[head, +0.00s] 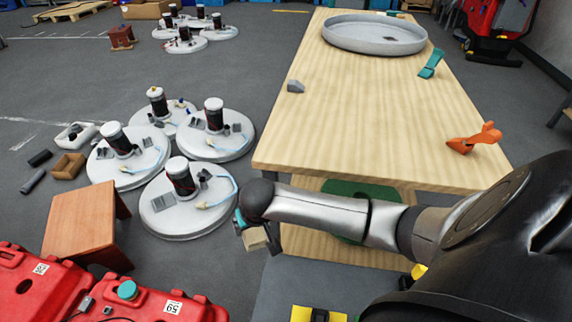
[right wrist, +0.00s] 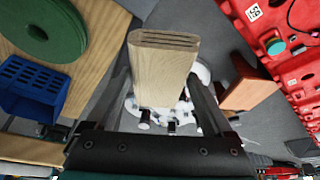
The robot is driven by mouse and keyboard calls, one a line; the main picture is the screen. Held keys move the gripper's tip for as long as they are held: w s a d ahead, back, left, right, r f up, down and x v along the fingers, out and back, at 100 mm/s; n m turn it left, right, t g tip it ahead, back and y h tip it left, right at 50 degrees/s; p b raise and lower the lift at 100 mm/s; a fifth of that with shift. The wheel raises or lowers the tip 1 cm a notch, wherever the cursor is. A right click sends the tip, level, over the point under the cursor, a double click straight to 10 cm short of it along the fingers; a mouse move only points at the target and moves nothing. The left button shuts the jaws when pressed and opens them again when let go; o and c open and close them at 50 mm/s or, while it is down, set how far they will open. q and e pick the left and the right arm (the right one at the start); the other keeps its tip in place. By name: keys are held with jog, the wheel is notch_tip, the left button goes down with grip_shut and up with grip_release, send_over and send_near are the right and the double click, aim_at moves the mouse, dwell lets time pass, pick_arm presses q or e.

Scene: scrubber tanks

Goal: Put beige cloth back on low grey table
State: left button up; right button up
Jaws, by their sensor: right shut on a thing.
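My right gripper (head: 262,243) is shut on the beige cloth (head: 254,238), a folded block, and holds it in the air at the end of my right arm. In the right wrist view the cloth (right wrist: 163,75) stands out between the two fingers of the gripper (right wrist: 165,105), its layered folded edge facing up in the picture. A low grey surface, which looks like the low grey table (head: 285,285), shows at the bottom middle of the head view, just below and right of the gripper. My arm hides part of it. My left gripper is not in view.
A yellow item (head: 300,313) lies at the grey table's front. A wooden table (head: 370,120) with a lower shelf stands behind my arm. A brown stool (head: 85,218) and red cases (head: 40,290) are at left. White round tank lids (head: 185,220) stand on the floor beyond.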

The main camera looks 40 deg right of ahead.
jog(key=m+b, duration=0.2)
send_over(286, 268)
jog(key=s+a, duration=0.1)
notch_tip(286, 268, down, 10)
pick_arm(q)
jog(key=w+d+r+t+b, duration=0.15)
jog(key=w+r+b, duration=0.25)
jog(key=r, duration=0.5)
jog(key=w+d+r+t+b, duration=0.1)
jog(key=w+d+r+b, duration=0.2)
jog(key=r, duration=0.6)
pick_arm(e)
jog(key=shift+h, duration=0.4)
notch_tip(286, 268, down, 16)
jog(key=b, duration=0.3)
jog(key=shift+s+d+f, duration=0.1)
jog(key=shift+f, duration=0.1)
jog(key=shift+f+b, duration=0.35)
jog(key=shift+b, duration=0.2)
jog(key=shift+f+b, duration=0.6)
jog(key=shift+f, duration=0.2)
jog(key=shift+f+b, duration=0.5)
jog(key=shift+f, duration=0.2)
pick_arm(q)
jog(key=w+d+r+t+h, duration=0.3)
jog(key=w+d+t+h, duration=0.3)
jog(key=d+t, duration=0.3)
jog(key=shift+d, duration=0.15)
pick_arm(e)
jog(key=shift+f, duration=0.3)
